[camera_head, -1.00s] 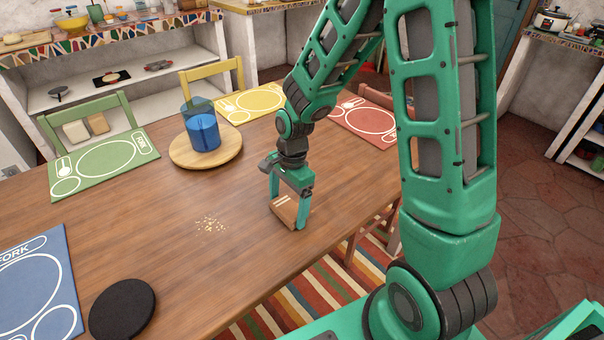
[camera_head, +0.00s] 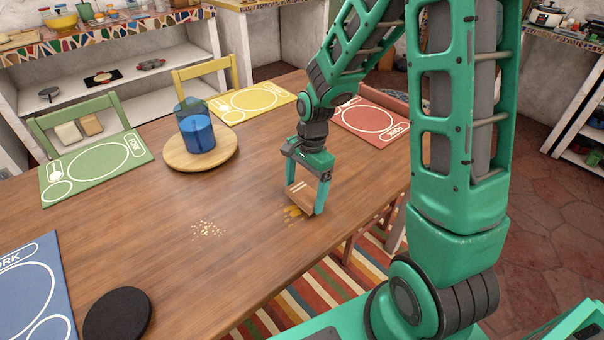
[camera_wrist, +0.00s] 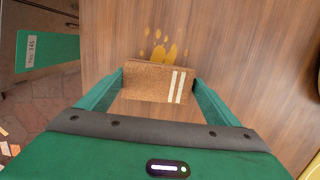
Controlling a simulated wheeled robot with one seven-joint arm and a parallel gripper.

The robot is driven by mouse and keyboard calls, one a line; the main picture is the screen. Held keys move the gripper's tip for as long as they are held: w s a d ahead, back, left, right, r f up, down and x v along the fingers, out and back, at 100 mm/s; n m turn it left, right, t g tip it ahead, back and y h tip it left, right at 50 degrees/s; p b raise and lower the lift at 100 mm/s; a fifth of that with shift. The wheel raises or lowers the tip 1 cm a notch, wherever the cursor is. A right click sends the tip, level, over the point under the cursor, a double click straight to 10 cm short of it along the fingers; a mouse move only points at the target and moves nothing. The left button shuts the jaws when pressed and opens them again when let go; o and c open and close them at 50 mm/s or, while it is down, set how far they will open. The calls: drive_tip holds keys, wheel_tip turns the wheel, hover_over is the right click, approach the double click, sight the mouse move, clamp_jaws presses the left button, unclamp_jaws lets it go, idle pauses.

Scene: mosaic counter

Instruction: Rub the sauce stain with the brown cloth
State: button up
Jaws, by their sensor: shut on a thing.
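My gripper (camera_head: 305,201) is shut on the brown cloth (camera_head: 303,196), a folded block with two pale stripes, low over the wooden table (camera_head: 150,240). In the wrist view the cloth (camera_wrist: 152,82) spans between my two fingers. The sauce stain (camera_head: 292,211) is a yellow-orange smear with drops, just beside the cloth. In the wrist view the stain (camera_wrist: 163,50) shows past the cloth's far edge, and the cloth may hide part of it. I cannot tell whether the cloth touches the table.
Crumbs (camera_head: 207,229) lie left of my gripper. A round wooden board (camera_head: 228,160) holds a blue pitcher (camera_head: 197,132). A black round mat (camera_head: 118,314) lies at the front left. Green (camera_head: 135,168), yellow (camera_head: 233,118), red (camera_head: 345,113) and blue (camera_head: 62,275) placemats lie around the table.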

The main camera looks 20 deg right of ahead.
sight(304, 191)
drive_tip(key=shift+r, duration=2.9)
drive_tip(key=shift+w, duration=0.1)
